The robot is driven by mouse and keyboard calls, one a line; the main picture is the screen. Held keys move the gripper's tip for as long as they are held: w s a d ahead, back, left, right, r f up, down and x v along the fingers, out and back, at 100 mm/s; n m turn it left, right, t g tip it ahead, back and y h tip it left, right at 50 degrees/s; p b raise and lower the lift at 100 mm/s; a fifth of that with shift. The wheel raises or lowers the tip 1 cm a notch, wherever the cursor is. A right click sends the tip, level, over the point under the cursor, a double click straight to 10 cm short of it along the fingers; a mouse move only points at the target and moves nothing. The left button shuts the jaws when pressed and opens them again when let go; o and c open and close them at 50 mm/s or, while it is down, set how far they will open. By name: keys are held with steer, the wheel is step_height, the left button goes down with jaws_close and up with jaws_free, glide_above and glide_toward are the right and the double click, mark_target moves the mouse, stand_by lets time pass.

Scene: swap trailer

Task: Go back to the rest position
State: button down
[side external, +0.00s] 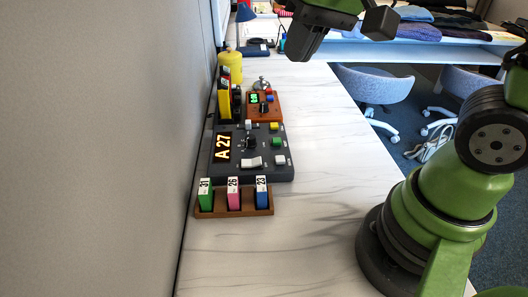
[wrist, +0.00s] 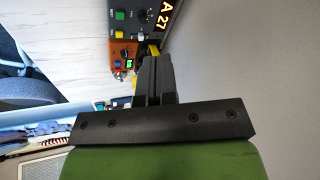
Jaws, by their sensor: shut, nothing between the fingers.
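My gripper (side external: 306,40) hangs in the air near the top middle of the side view, above the far part of the white table. In the wrist view its two dark fingers (wrist: 151,75) are together with nothing between them. My green arm reaches in from the right. A dark control panel (side external: 250,166) with a lit "A 27" display lies on the table, well below and to the left of my gripper; it also shows at the top of the wrist view (wrist: 146,22). The small orange box (side external: 263,107) with a green display is behind it.
A wooden rack (side external: 217,207) with green, pink and blue numbered tags stands in front of the panel. A yellow bottle (side external: 231,66) stands farther back by the grey wall (side external: 100,140). Blue chairs (side external: 376,86) are off the table's right side. The table's near middle (side external: 290,240) is clear.

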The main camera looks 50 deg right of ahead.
steer(key=s+r+t, duration=0.2)
steer(key=s+t, duration=0.1)
steer(key=s, duration=0.7)
steer(key=shift+r+y, duration=0.2)
steer(key=shift+y, duration=0.1)
steer(key=c, duration=1.8)
jaws_free()
steer(key=shift+c, duration=0.2)
